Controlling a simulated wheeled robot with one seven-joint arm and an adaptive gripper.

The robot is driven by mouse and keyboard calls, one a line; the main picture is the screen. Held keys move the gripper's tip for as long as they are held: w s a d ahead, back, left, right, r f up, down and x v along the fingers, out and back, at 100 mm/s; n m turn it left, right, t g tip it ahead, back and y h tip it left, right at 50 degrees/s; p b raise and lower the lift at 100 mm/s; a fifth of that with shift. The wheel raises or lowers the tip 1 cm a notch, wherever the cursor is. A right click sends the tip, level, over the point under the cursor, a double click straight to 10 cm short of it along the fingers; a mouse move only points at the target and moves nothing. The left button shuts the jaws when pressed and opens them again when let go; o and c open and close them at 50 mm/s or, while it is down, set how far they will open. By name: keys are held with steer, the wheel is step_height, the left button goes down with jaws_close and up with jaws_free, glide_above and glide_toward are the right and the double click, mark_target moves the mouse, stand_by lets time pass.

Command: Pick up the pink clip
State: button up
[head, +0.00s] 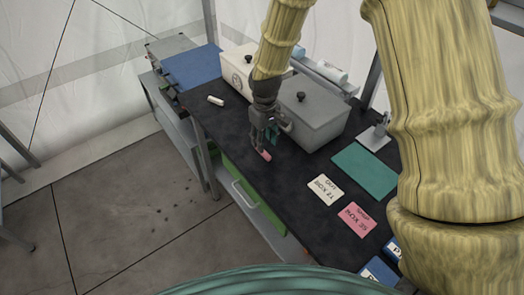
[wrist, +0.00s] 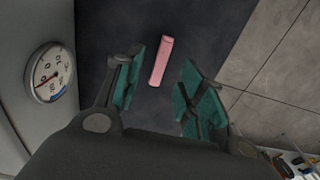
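The pink clip (head: 265,155) lies on the dark table top near its front edge, just below my gripper (head: 263,142). In the wrist view the pink clip (wrist: 161,61) shows as a slim pink bar, slightly tilted, on the dark surface. My gripper (wrist: 158,85) is open there, with its two teal finger pads apart on either side of the clip's line. The clip lies between and a little beyond the fingertips, and the pads do not appear to touch it.
A grey lidded box (head: 313,112) stands close behind my gripper, and a round dial (wrist: 50,73) shows at left in the wrist view. A white lidded box (head: 240,66), a white cylinder (head: 216,100), a green mat (head: 364,170) and label cards (head: 326,189) are also on the table.

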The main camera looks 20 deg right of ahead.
steer(key=shift+w+f, duration=0.1)
steer(key=shift+s+p, duration=0.35)
steer(key=shift+s, duration=0.1)
steer(key=shift+f, duration=0.25)
steer(key=shift+w+a+f+p, duration=0.1)
steer(key=shift+w+f+p, duration=0.1)
steer(key=shift+f+p, duration=0.3)
steer(key=shift+w+f+p, duration=0.2)
steer(key=shift+f+p, duration=0.05)
steer(key=shift+f, duration=0.7)
steer(key=shift+s+f+p, duration=0.15)
steer(key=shift+f+p, duration=0.15)
steer(key=shift+f, duration=0.45)
steer(key=c, duration=0.8)
